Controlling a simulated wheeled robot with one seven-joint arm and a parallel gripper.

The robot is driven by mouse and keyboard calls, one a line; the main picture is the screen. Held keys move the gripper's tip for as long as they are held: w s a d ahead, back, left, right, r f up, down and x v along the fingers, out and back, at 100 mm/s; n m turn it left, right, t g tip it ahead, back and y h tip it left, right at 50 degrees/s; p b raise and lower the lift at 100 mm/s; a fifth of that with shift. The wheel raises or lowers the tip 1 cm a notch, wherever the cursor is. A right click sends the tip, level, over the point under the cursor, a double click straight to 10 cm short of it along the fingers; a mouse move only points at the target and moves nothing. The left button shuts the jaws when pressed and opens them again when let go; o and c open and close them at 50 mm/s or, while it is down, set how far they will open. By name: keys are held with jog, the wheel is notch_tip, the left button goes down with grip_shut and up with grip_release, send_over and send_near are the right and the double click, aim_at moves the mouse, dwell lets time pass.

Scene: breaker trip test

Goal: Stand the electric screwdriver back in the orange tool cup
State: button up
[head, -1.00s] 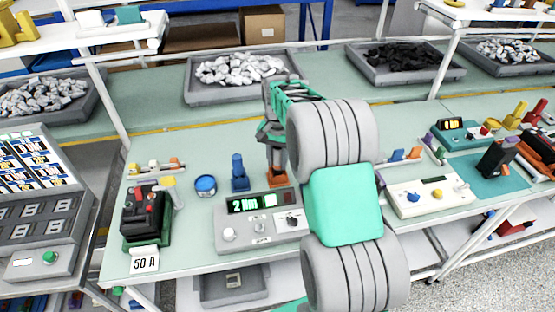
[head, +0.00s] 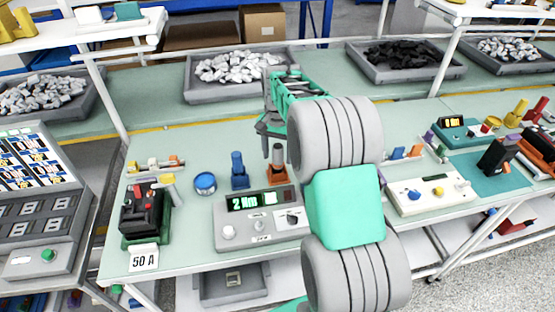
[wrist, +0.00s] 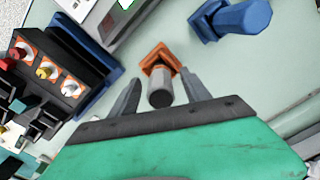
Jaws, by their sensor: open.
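The orange tool cup (head: 278,176) stands on the bench behind the grey meter box. The electric screwdriver, a dark grey cylinder (head: 278,153), stands upright in it. In the wrist view the screwdriver (wrist: 161,88) rises from the orange cup (wrist: 157,56), its lower part hidden inside. My gripper (head: 274,140) is open just above the cup. In the wrist view its fingers (wrist: 160,78) are on either side of the screwdriver's top with gaps showing, apparently not touching it.
A blue holder with a blue tool (head: 239,172) stands close left of the cup. The meter box (head: 255,222) reading "2 Nm" is in front. A blue round tin (head: 205,184) and a black breaker (head: 146,210) on a green base are further left.

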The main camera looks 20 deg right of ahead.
notch_tip(320, 180, up, 5)
jog(key=shift+r, duration=0.15)
dwell(0.3)
jog(key=shift+s+a+r, duration=0.15)
jog(key=shift+a, duration=0.05)
jog(key=s+a+r+n+t, duration=0.2)
jog(key=s+a+r+n, duration=0.2)
jog(key=s+a, duration=0.3)
jog(key=s+a+f+n, duration=0.2)
jog(key=s, duration=0.5)
jog(key=s+a+f+n+t, duration=0.1)
jog(key=s+a+f+n, duration=0.1)
jog(key=s, duration=0.5)
jog(key=shift+s+f+n+t, duration=0.15)
jog(key=shift+s+n+t, duration=0.05)
jog(key=shift+n+t, duration=0.1)
